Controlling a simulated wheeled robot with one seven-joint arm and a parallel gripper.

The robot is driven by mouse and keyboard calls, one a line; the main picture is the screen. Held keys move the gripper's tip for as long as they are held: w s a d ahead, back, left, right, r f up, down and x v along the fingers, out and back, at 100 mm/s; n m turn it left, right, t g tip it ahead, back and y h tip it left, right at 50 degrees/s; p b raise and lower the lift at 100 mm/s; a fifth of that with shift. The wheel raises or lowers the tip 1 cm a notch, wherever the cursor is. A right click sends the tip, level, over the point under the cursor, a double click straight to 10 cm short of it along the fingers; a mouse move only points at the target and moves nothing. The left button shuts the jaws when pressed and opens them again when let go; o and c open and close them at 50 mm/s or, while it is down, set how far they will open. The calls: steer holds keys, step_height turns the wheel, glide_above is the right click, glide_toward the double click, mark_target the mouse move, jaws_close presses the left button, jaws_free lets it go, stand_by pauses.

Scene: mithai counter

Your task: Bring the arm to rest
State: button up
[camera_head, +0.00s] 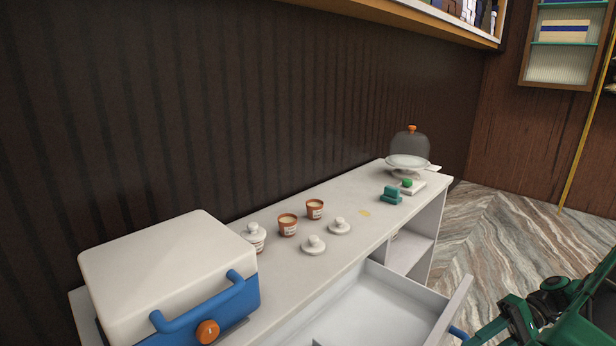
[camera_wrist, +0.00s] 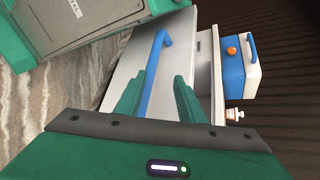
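My gripper (camera_wrist: 160,92) shows in the wrist view with its two green fingers apart and nothing held between them. The blue drawer handle (camera_wrist: 156,72) lies beyond the fingertips and appears in the gap between them; the exact distance is hard to tell. My green arm (camera_head: 560,310) enters at the lower right of the head view, beside the open drawer (camera_head: 375,308). The end of the blue handle (camera_head: 458,332) shows at the drawer front there, partly cut off by the frame edge.
The white counter (camera_head: 355,245) holds a blue and white cooler box (camera_head: 165,270), orange cups (camera_head: 288,224), white lids (camera_head: 313,245), a teal block (camera_head: 390,195) and a domed cake stand (camera_head: 408,160). The drawer juts out toward my arm. Marble floor (camera_head: 510,220) is open at right.

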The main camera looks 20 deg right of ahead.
steer(key=a+r+g+h, duration=0.1)
steer(key=w+a+r+g+h, duration=0.1)
steer(key=r, duration=0.1)
steer(key=w+a+r+g+h, duration=0.1)
steer(key=shift+a+r, duration=0.15)
steer(key=shift+r, duration=0.2)
steer(key=s+a+r+t+h, duration=0.1)
steer(key=s+a+r+h, duration=0.1)
steer(key=a+r+h, duration=0.3)
steer(key=s+a+r+t+h, duration=0.1)
steer(key=s+a+r+h, duration=0.1)
steer(key=a+r+h, duration=0.3)
steer(key=shift+s+a+r+m, duration=0.15)
steer(key=shift+s+r+m, duration=0.2)
steer(key=shift+r, duration=1.45)
steer(key=shift+w+f, duration=0.25)
steer(key=shift+w, duration=0.35)
